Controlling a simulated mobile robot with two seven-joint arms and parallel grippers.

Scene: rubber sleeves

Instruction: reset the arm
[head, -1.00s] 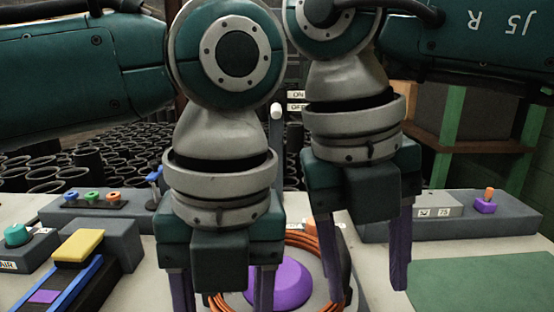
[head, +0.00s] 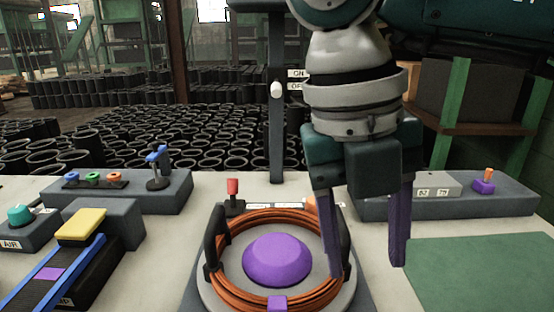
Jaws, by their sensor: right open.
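My right gripper (head: 367,268) hangs from the upper right with its two purple fingers pointing down and spread apart, with nothing between them. Its left finger overlaps the right side of the orange cable coil (head: 230,235) in the picture; I cannot tell whether they touch. The coil lies around a purple dome (head: 277,258) on a round grey base, between dark upright posts. My left arm and gripper are out of the picture.
At left stand a grey block with a yellow pad (head: 80,224), a blue-railed track (head: 55,268) and a teal knob (head: 19,213). A grey box with a purple switch (head: 484,187) stands behind at right. A green mat (head: 480,272) lies bare at front right. Many black sleeves fill the background.

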